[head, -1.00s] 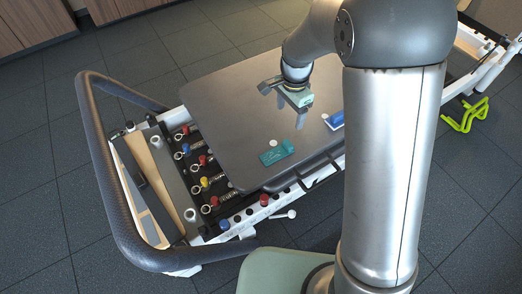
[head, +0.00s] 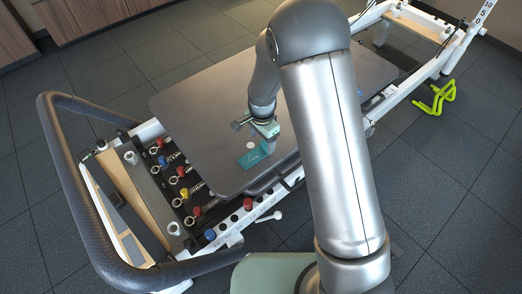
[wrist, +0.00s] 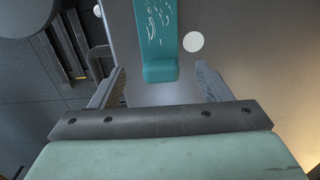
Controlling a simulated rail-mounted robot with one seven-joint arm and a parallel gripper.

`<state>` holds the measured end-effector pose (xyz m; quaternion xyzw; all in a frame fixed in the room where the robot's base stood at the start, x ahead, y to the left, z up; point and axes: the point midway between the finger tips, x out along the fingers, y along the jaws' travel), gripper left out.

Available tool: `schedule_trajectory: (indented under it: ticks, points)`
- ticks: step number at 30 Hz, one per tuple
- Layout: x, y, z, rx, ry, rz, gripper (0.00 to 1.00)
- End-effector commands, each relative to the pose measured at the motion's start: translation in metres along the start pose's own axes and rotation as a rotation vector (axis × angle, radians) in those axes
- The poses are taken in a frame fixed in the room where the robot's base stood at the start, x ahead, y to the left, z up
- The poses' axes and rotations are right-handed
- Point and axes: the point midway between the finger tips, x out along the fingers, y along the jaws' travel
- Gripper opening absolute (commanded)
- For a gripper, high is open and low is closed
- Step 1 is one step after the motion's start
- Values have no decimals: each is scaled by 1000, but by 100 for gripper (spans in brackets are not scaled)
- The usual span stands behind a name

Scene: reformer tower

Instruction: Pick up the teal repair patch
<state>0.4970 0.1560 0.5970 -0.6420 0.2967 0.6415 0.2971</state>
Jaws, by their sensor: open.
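The teal repair patch (head: 253,158) lies flat on the grey carriage top (head: 205,135), near its front edge. In the wrist view the patch (wrist: 156,38) has white markings and a thicker, rounded near end. My gripper (head: 268,143) is just right of the patch in the head view, pointing down. In the wrist view my gripper (wrist: 160,88) is open, with one finger on each side of the patch's near end. Nothing is held. I cannot tell the gap between the fingertips and the surface.
A white disc (wrist: 193,42) lies beside the patch; it also shows in the head view (head: 250,145). Springs with coloured knobs (head: 184,193) and a dark curved rail (head: 62,190) are at the left. The carriage top is clear behind the patch.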

Motion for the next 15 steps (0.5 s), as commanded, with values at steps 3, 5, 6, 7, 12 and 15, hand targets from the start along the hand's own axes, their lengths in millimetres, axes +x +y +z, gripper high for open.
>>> schedule_trajectory:
  ticks: [3, 5, 6, 7, 12, 15]
  points:
    - [22, 1, 3, -1, -1, 4, 71]
    - [30, 0, 3, -1, -1, 3, 71]
    - [35, 0, 3, -2, -1, 2, 71]
    - [38, 0, 3, -2, -1, 1, 71]
    - [39, 0, 2, -1, 0, -1, 71]
    - [39, 0, 2, -1, 0, 0, 63]
